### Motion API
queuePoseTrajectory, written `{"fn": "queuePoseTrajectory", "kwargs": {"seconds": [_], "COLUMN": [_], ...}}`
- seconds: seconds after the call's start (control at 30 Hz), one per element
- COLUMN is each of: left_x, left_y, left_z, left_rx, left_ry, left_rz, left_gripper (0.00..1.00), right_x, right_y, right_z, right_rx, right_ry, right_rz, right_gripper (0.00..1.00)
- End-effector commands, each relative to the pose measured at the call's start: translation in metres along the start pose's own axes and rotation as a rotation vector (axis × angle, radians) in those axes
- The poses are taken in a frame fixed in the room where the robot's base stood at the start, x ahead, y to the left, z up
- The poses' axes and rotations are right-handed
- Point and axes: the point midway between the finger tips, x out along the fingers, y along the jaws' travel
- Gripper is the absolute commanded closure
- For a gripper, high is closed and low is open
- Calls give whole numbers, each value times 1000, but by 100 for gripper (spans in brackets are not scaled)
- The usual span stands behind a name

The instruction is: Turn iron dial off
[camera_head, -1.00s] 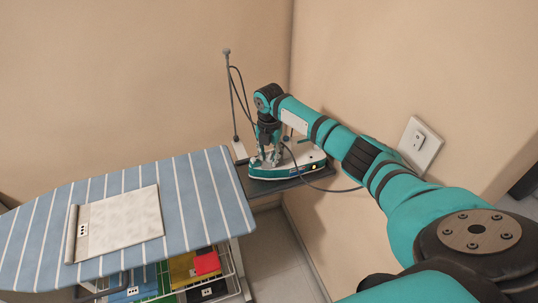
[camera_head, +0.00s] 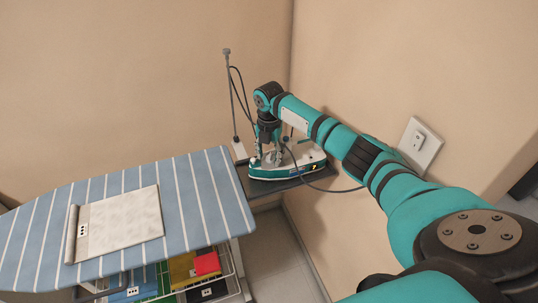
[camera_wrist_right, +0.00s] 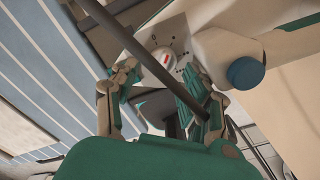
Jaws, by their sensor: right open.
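The teal and white iron (camera_head: 298,167) rests on a dark stand at the end of the ironing board. A small light shows on its right side. My right gripper (camera_head: 268,158) points down over the left part of the iron, with its fingers spread. In the right wrist view the iron's round whitish dial (camera_wrist_right: 163,59) with a red mark lies just beyond and between the open fingers of my right gripper (camera_wrist_right: 163,95). The fingers do not appear closed on the dial. My left gripper is out of view.
A dark cord (camera_wrist_right: 140,50) crosses diagonally in front of the dial in the wrist view. The striped ironing board (camera_head: 195,185) holds a folded pale cloth (camera_head: 125,222). A wall socket (camera_head: 420,143) and beige walls stand close to my right arm.

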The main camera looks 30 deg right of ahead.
Motion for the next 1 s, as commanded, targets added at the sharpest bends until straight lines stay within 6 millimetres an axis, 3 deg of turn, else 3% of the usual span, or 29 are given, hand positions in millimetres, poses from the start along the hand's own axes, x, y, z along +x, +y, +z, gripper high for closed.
{"fn": "queuePoseTrajectory", "kwargs": {"seconds": [0.5,0.7,0.97,1.0], "left_x": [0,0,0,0], "left_y": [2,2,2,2], "left_z": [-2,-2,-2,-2], "left_rx": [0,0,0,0], "left_ry": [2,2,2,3], "left_rz": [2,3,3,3], "left_gripper": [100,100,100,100], "right_x": [-99,-114,-115,-115], "right_y": [1,1,1,1], "right_z": [1,0,0,0], "right_rx": [0,0,0,0], "right_ry": [-4,-2,-2,-2], "right_rz": [5,3,3,3], "right_gripper": [54,54,54,58]}}
